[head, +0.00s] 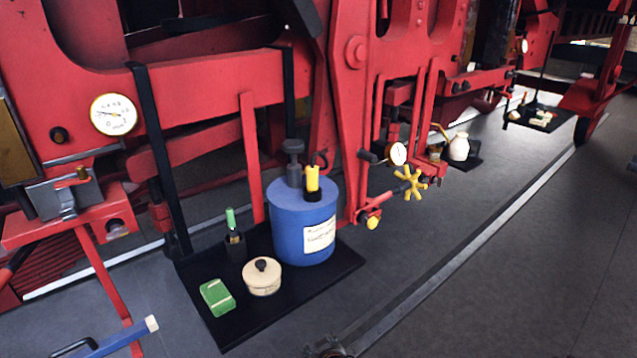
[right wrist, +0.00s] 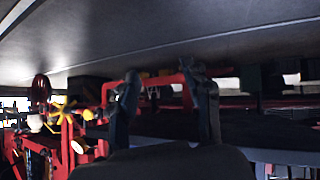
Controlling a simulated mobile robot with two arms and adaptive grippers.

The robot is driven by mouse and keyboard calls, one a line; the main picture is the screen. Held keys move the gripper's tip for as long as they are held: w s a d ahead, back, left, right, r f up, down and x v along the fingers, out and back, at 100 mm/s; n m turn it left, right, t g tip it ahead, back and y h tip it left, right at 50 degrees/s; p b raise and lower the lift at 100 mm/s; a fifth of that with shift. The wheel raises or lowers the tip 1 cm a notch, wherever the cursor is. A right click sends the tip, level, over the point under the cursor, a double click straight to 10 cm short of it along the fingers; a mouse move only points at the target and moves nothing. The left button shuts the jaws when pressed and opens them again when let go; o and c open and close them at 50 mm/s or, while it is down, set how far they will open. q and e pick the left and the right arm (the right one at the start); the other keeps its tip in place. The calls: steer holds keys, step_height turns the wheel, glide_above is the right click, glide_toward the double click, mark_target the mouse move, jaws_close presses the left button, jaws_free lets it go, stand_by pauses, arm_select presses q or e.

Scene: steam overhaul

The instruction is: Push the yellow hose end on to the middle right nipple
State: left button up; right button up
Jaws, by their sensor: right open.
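A blue drum (head: 290,232) with a white label stands on a black mat (head: 345,262) in the head view. On its lid a short upright yellow piece (head: 312,179) with a black base stands beside a dark grey fitting (head: 293,165); a dark loop shows behind it. The yellow piece may be the yellow hose end; I cannot tell for sure. I cannot make out the middle right nipple. My right gripper (right wrist: 166,92) shows only in the right wrist view, its two fingers apart with nothing held between them. My left gripper is in neither view.
The red engine frame (head: 215,87) carries a gauge (head: 114,114), a smaller gauge (head: 397,154) and a yellow handwheel (head: 411,183). A green box (head: 217,297), lidded pot (head: 262,278) and green-topped bottle (head: 235,240) share the mat.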

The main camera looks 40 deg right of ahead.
steer(key=w+d+r+m+t+h+p, duration=0.1)
steer(key=w+d+r+t+p, duration=0.1)
steer(key=r, duration=0.9)
steer(key=w+d+r+m+t+h+p, duration=0.1)
steer(key=w+d+r+p, duration=0.15)
steer(key=r, duration=0.95)
steer(key=m+t+h, duration=0.2)
steer(key=t, duration=0.2)
glide_toward(313, 179)
steer(key=w, duration=0.2)
steer(key=x, duration=0.3)
steer(key=b+x, duration=0.1)
steer(key=x, duration=0.2)
steer(key=shift+s+d+f+b, duration=0.2)
steer(key=shift+s+d+b, duration=0.05)
steer(key=shift+d+b, duration=0.1)
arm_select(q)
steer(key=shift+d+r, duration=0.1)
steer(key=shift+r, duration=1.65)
arm_select(e)
steer(key=shift+x, duration=0.95)
steer(key=shift+r, duration=0.15)
jaws_close()
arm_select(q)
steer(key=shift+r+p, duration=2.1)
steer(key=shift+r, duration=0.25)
arm_select(e)
step_height(313, 179, up, 6)
